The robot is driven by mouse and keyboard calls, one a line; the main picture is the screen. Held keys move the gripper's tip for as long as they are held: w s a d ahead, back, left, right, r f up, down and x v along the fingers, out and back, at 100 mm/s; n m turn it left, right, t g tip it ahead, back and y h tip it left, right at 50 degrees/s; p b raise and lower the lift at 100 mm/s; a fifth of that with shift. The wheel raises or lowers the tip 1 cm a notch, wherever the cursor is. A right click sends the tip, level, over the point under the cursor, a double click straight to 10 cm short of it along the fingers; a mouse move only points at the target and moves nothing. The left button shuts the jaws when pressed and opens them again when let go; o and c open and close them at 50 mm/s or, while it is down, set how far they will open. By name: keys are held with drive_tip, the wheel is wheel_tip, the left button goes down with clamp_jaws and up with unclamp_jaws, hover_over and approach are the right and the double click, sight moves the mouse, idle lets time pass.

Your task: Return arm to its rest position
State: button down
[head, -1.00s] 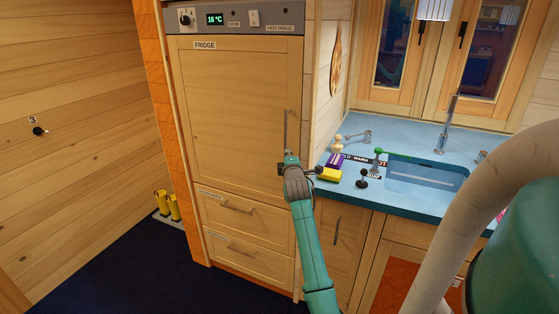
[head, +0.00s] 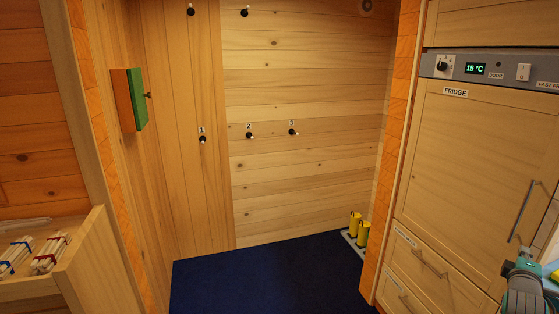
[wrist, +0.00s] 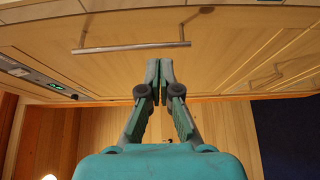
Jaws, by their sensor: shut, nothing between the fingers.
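My gripper (wrist: 160,75) is shut and empty in the wrist view, with its fingertips together in front of the fridge door (wrist: 120,70). The fridge door handle (wrist: 135,47) lies just beyond the fingertips, apart from them as far as I can see. In the head view my arm's end (head: 525,265) shows at the lower right edge, beside the fridge door handle (head: 525,210); its fingertips are not clear there. The fridge door (head: 465,170) is closed.
The fridge panel (head: 495,69) reads 15 °C. Numbered hooks (head: 249,134) line the wooden wall. Yellow boots (head: 358,230) stand on a tray by the fridge. An open drawer (head: 75,262) with bundled sticks juts out at left. The dark blue floor (head: 260,277) between is clear.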

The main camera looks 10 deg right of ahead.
drive_tip(key=a+f+t+y, duration=0.3)
drive_tip(key=a+f, duration=1)
drive_tip(key=a, duration=0.4)
drive_tip(key=s+a+f+m+y, duration=0.1)
drive_tip(key=s+a+f, duration=0.2)
drive_tip(key=a, duration=0.4)
drive_tip(key=s+a+f+t+y, duration=0.1)
drive_tip(key=s+a+f+y, duration=0.15)
drive_tip(key=a, duration=0.45)
drive_tip(key=s+a+f+m+y, duration=0.1)
drive_tip(key=s+a+f, duration=0.25)
drive_tip(key=a, duration=0.25)
drive_tip(key=s+a+r+m+t+y, duration=0.1)
drive_tip(key=s+a+m+y, duration=0.15)
drive_tip(key=s+a, duration=0.7)
drive_tip(key=s+a+r+m+y, duration=0.1)
drive_tip(key=s+a+y, duration=0.2)
drive_tip(key=s+a, duration=0.7)
drive_tip(key=s+a+r+m+y, duration=0.1)
drive_tip(key=s+r+y, duration=0.1)
drive_tip(key=s+r, duration=0.3)
drive_tip(key=s, duration=0.4)
drive_tip(key=shift+a, duration=0.3)
